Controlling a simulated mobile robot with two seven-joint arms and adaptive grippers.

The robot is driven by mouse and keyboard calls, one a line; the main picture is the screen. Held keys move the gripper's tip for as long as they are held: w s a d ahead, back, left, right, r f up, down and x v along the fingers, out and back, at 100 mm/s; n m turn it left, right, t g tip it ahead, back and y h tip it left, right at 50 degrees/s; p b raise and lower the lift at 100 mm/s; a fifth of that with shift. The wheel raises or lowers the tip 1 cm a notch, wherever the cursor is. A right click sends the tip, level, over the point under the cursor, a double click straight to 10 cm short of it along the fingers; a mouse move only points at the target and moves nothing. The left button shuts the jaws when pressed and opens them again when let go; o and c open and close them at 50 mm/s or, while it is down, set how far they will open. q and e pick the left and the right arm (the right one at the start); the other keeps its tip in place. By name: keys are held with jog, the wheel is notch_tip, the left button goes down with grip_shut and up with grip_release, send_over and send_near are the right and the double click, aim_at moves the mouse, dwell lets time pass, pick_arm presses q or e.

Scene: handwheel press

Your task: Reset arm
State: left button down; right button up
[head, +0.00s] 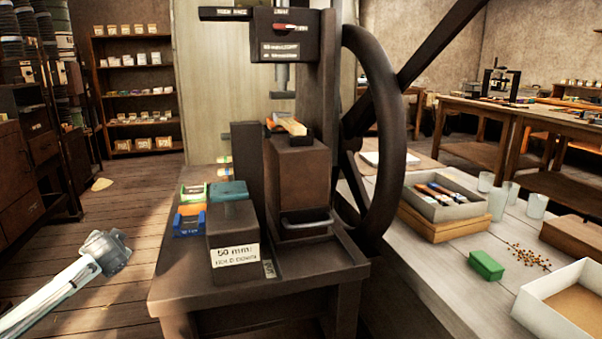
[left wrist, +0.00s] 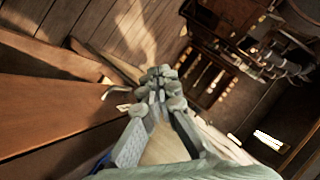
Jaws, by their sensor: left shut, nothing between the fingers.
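My left gripper (left wrist: 157,88) is shut and empty in the left wrist view, its grey fingertips together. In the head view my left arm comes in from the lower left, and its grey end is left of the press table, apart from it. The dark press (head: 322,85) stands at the middle with its large handwheel (head: 403,140) on the right side. Its ram (head: 283,80) hangs above a block (head: 296,175) with a small light-coloured piece (head: 292,126) on top. My right gripper is not in view.
Blue, orange and green bins (head: 191,222) sit at the left of the press table (head: 215,295). A right-hand bench holds a grey tray (head: 437,207), a green box (head: 487,265), clear cups (head: 536,205) and a white tray (head: 530,313). The wooden floor (head: 130,205) left of the press is mostly clear.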

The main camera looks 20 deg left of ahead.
pick_arm(q)
jog(key=s+d+f+m+g+h, duration=0.15)
jog(key=s+f+m, duration=0.25)
jog(key=s+f, duration=0.6)
jog(key=s+d+f+m+g+h, duration=0.1)
jog(key=s+d+f+m, duration=0.25)
jog(key=s+f, duration=0.65)
jog(key=s+d+f+n+h, duration=0.1)
jog(key=d+f+h, duration=0.1)
jog(key=d+f, duration=0.3)
jog(key=s+d+f+n+g+h, duration=0.1)
jog(key=d+f, duration=0.5)
jog(key=d, duration=0.8)
jog(key=s+d+f+n+g+h, duration=0.1)
jog(key=d+f, duration=0.4)
jog(key=d, duration=0.5)
jog(key=shift+s+f+n+h, duration=0.4)
jog(key=shift+s+n+h, duration=0.2)
jog(key=shift+n+h, duration=0.5)
